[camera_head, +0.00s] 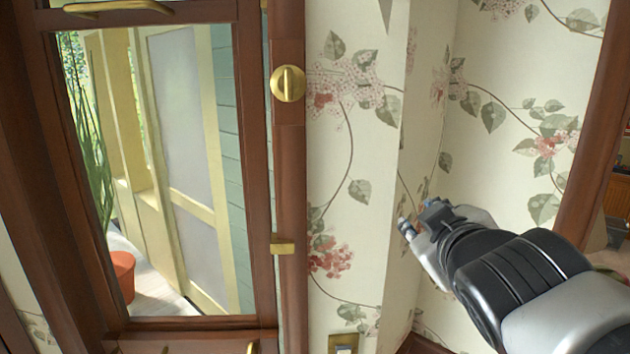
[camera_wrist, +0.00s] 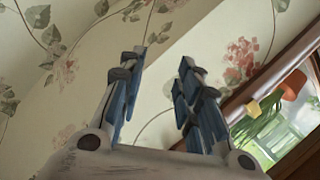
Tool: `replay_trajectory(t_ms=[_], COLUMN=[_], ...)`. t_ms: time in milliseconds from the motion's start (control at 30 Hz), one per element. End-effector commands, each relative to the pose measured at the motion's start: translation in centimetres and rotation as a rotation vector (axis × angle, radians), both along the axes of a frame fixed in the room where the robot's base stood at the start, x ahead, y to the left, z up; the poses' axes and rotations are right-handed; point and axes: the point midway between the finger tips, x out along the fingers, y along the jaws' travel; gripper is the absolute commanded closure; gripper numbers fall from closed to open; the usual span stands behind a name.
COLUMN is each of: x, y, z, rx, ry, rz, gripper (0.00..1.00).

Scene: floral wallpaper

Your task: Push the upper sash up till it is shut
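A glazed sash (camera_head: 258,200) in a red-brown wooden frame fills the left of the head view. A brass handle (camera_head: 118,6) is on the rail at its top. Part of a second brass fitting shows at the bottom edge. I cannot tell which sash this is, as the rest of the window is cut off. My gripper (camera_head: 417,217) is to the right of the window, apart from it, in front of the papered wall. In the wrist view its two blue-padded fingers (camera_wrist: 160,62) stand apart with nothing between them. A corner of the window shows there at lower right.
A round brass knob (camera_head: 288,83) and a small brass catch (camera_head: 283,244) sit on the right jamb. A wall corner with floral paper (camera_head: 350,190) lies between window and gripper. A brass wall plate (camera_head: 343,343) is below. A wooden frame (camera_head: 597,120) stands at right.

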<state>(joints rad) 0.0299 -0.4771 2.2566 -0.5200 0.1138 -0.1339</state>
Motion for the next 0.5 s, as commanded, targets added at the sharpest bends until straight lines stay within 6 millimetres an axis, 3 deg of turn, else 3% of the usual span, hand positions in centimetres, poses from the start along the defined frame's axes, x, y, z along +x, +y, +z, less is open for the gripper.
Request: replay_trajectory(t_ms=[33, 167, 300, 400, 500], x=[-1.8, -6.8, -12.8, -16.7, -19.7], y=[-0.6, -1.2, -0.5, 0.5, 1.6], z=[-4.4, -13.0, -21.4, -26.1, -29.1], rx=[0.059, 0.207, 0.353, 0.437, 0.497], ry=[0.070, 0.264, 0.473, 0.605, 0.706], rz=[-0.051, -0.170, -0.272, -0.323, -0.357], gripper=[0.69, 0.69, 0.69, 0.69, 0.69])
